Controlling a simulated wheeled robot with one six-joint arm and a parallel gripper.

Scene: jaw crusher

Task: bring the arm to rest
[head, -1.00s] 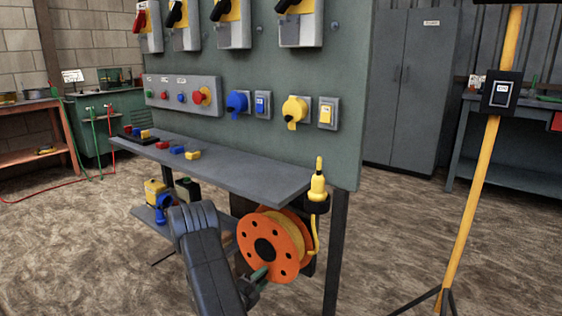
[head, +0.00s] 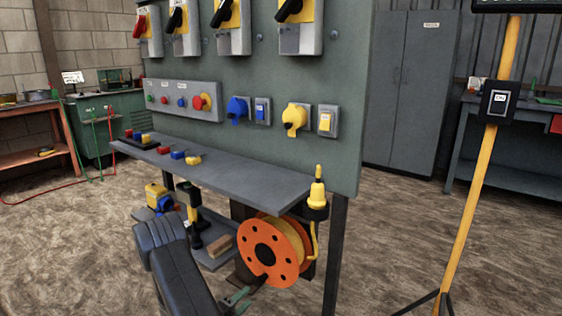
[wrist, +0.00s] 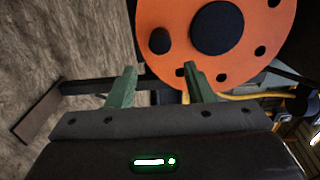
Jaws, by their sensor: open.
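My gripper (wrist: 158,80) shows in the wrist view with its two green fingers apart and nothing between them. In the head view it (head: 238,300) is low in front of the panel stand, below and left of the orange cable reel (head: 262,248). The reel also fills the upper right of the wrist view (wrist: 270,25), beyond the fingertips. I cannot tell whether a fingertip touches it. My dark arm covers part of the lower shelf in the head view.
The grey panel (head: 345,90) carries switches and sockets above a narrow shelf (head: 240,172) with small coloured blocks. A yellow plug (head: 317,190) stands in a holder by the reel. A yellow pole (head: 475,200) stands at right. Bare floor lies between pole and panel.

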